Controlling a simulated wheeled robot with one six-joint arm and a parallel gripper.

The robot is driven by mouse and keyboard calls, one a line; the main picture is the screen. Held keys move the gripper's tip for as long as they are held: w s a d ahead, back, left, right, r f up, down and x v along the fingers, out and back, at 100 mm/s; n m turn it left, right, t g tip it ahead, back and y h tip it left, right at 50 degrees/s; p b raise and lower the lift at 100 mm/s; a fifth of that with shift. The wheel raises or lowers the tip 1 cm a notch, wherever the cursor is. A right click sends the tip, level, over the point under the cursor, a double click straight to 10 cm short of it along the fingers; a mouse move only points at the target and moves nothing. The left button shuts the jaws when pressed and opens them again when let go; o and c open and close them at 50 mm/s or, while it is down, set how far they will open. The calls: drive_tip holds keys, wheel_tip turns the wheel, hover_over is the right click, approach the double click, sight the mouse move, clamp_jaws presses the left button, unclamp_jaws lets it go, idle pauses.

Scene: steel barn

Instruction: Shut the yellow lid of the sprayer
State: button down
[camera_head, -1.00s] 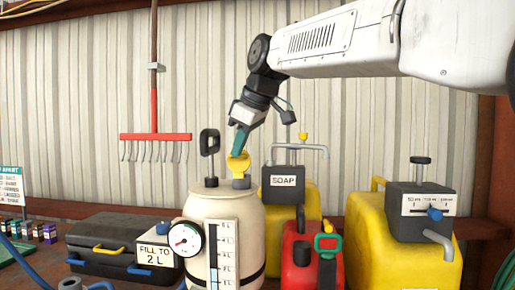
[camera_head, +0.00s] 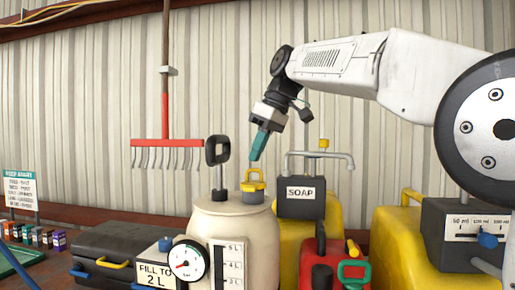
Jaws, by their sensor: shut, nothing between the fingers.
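The sprayer (camera_head: 243,228) is a cream tank with a black pump handle (camera_head: 218,152) on top and a round pressure gauge on its front. My gripper (camera_head: 256,157), with teal fingers, is shut and empty.
A yellow container with a SOAP dispenser (camera_head: 300,195) stands close to the right of the sprayer. A red can (camera_head: 320,262) and another yellow container (camera_head: 392,238) are further right. A black case (camera_head: 108,250) lies at left. A red rake (camera_head: 165,143) hangs on the wall behind.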

drive_tip(key=shift+w+d+f, duration=0.2)
drive_tip(key=shift+w+f, duration=0.3)
drive_tip(key=shift+w, duration=0.2)
drive_tip(key=shift+w+d+f, duration=0.15)
drive_tip(key=shift+w+f, duration=0.3)
drive_tip(key=shift+w, duration=0.25)
drive_tip(key=shift+r, duration=0.15)
drive_tip(key=w+v, duration=0.1)
drive_tip(key=v, duration=0.8)
drive_tip(key=s+d+f+m, duration=0.3)
drive_tip(key=s+d+m, duration=0.1)
drive_tip(key=s+d, duration=0.3)
drive_tip(key=s+d+f+m+h, duration=0.1)
drive_tip(key=s+d+f+m, duration=0.2)
drive_tip(key=s+f, duration=0.7)
drive_tip(key=s+d+f+m+h, duration=0.2)
drive_tip(key=s+d+f, duration=0.5)
drive_tip(key=s+f, duration=0.4)
drive_tip(key=s+d+f+m+h, duration=0.1)
drive_tip(key=s+d+f+m, duration=0.3)
drive_tip(key=s+f, duration=0.6)
drive_tip(key=shift+s+d+f, duration=0.2)
drive_tip(key=shift+d+f, duration=0.4)
drive_tip(key=shift+f, duration=0.05)
